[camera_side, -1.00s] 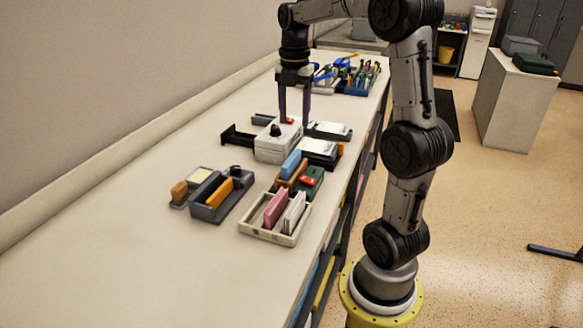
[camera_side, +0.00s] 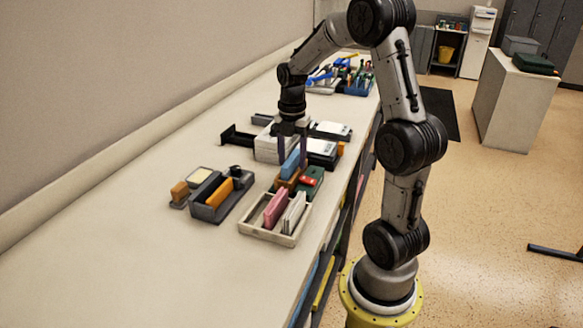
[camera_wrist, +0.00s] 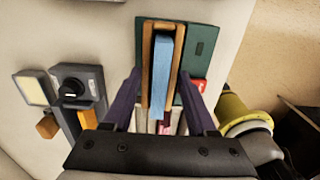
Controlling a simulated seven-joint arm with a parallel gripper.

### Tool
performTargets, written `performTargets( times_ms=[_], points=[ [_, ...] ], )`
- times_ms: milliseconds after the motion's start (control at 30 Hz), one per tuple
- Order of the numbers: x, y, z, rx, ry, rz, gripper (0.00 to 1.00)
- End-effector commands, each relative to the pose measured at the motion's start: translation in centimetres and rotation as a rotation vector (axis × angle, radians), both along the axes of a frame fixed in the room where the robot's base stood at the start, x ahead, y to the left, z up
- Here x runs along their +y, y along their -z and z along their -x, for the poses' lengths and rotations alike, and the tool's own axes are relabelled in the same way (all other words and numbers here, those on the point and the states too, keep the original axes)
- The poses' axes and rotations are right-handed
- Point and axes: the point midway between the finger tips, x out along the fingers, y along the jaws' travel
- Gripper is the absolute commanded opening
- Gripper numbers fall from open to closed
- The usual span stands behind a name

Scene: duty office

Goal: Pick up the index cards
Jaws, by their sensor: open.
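A stack of light-blue cards (camera_side: 291,163), which look like the index cards, stands upright in a small wooden holder (camera_side: 284,186). In the wrist view the blue cards (camera_wrist: 162,72) sit between the two wooden walls of the holder (camera_wrist: 147,62). My gripper (camera_side: 292,157) is open and points down over the cards. In the wrist view its dark purple fingers (camera_wrist: 160,85) lie on either side of the holder, left and right. I cannot tell how far the fingertips are above it. The lower end of the cards is hidden in the holder.
A pale tray (camera_side: 258,233) with pink and white cards is in front. A grey organizer (camera_side: 211,210) stands left. A light-grey device (camera_side: 266,153) is behind. The table's left front is clear.

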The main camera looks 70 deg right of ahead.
Motion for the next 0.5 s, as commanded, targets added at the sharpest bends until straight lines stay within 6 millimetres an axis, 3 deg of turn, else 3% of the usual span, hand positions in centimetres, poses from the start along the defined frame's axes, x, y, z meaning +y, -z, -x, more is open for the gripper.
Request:
performTargets(
  times_ms=[200,500],
  points=[
    [0.0,0.09,0.0,0.0,0.0,0.0,0.57],
    [-0.01,0.04,-0.01,-0.001,0.0,0.001,0.05]
  ],
)
